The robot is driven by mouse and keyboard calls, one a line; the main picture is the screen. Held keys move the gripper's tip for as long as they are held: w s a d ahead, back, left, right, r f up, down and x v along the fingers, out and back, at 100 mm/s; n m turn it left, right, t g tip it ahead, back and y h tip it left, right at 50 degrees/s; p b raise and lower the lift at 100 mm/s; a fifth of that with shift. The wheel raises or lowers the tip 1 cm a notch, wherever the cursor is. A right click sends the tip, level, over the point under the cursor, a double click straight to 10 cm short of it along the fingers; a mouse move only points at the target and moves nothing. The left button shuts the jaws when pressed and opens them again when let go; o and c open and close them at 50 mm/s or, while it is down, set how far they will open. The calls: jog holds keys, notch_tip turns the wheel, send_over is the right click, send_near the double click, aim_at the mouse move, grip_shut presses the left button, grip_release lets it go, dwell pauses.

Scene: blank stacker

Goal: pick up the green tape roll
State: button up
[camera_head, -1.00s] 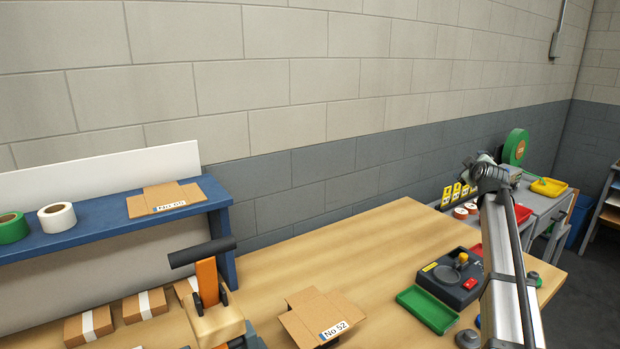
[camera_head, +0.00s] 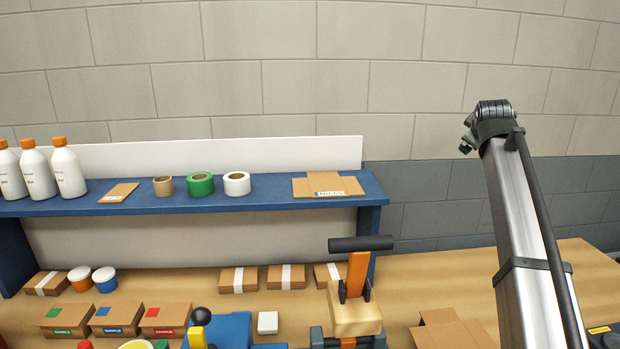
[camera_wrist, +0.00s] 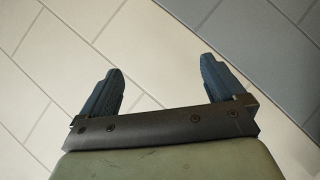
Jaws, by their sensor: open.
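The green tape roll (camera_head: 200,184) lies flat on the blue shelf (camera_head: 120,207) in the head view. It sits between a tan tape roll (camera_head: 163,186) on its left and a white tape roll (camera_head: 237,184) on its right. My gripper shows in the wrist view (camera_wrist: 163,80) with its two dark fingers apart and nothing between them. Only the tiled wall is behind the fingers there. In the head view my arm stands at the right, well away from the roll, and the gripper's fingers cannot be made out.
White bottles (camera_head: 67,173) with orange caps stand at the shelf's left end. A flat cardboard piece (camera_head: 328,186) lies on its right end. Below, the wooden table (camera_head: 440,268) holds boxes and a clamp with a black handle (camera_head: 361,243). The shelf's front edge is clear before the rolls.

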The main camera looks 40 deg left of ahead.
jog(key=s+a+r+g, duration=0.1)
jog(key=s+a+r, duration=0.3)
jog(key=s+a, duration=0.6)
jog(key=s+a+r+g, duration=0.1)
jog(key=s+a+r, duration=0.2)
jog(key=s+a, duration=0.65)
jog(key=s+a+r, duration=0.4)
jog(key=s+a, duration=0.5)
jog(key=s, duration=0.2)
jog(key=s+a+f+g, duration=0.25)
jog(key=s+a, duration=0.25)
jog(key=s, duration=0.4)
jog(key=s+a+f+n+g, duration=0.1)
jog(key=s+a+f+g, duration=0.1)
jog(key=s+a+g, duration=0.45)
jog(key=s+a+f, duration=0.3)
jog(key=s, duration=0.7)
send_near(200, 178)
jog(key=f, duration=0.2)
jog(key=d+f, duration=0.1)
jog(key=shift+s+f+y, duration=0.2)
jog(key=shift+s+y, duration=0.1)
jog(key=shift+x, duration=3.05)
jog(key=shift+a+r, duration=0.1)
jog(key=shift+a, duration=0.05)
jog(key=c, duration=1.1)
